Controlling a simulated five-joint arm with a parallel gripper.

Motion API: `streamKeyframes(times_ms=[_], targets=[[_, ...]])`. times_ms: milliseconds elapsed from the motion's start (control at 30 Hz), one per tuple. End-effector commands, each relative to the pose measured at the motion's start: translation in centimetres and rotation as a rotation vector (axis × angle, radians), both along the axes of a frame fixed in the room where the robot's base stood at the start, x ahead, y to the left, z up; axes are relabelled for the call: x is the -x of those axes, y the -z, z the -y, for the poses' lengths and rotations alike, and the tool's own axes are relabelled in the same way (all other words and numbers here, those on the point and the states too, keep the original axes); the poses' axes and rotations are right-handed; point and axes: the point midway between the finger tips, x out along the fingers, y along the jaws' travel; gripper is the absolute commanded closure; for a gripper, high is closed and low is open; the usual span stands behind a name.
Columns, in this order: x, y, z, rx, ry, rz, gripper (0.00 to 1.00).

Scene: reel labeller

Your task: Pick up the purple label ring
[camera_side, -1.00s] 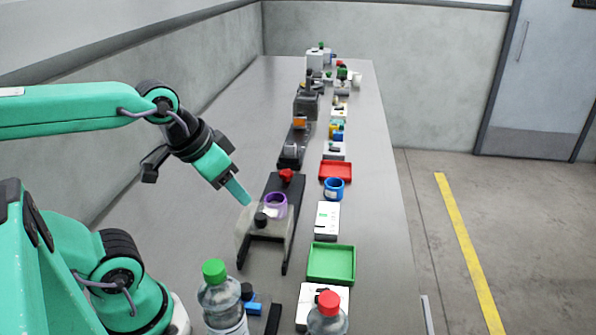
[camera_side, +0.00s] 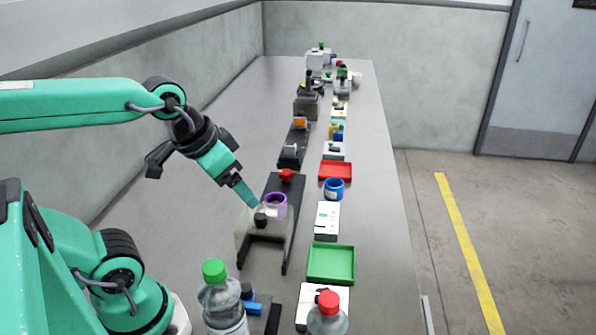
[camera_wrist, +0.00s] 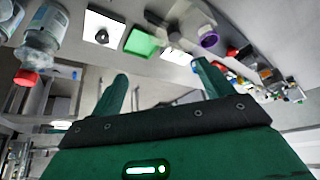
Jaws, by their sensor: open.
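The purple label ring (camera_side: 277,209) sits on the grey and black labeller (camera_side: 247,236), beside its black knob and in front of a red knob. My gripper (camera_side: 248,196) is just to the left of the ring in the side view and points down at it, apart from it as far as I can tell. In the wrist view, the green fingers of my gripper (camera_wrist: 160,74) are spread with nothing held between them. The purple ring (camera_wrist: 208,39) shows there beyond the right fingertip.
A blue ring (camera_side: 334,189), a red tray (camera_side: 336,170) and a green tray (camera_side: 331,264) stand to the right. A green-capped bottle (camera_side: 218,297) and a red-capped bottle (camera_side: 328,316) stand in front. More devices line the table behind. The table's left side is clear.

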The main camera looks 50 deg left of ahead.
Motion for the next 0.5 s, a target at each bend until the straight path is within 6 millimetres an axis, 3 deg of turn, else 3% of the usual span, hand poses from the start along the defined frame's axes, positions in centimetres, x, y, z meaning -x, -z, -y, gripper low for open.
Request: streamKeyframes(times_ms=[500], targets=[[-6.5, 1.2, -3.3, -0.062, 0.066, -0.165, 0.20]])
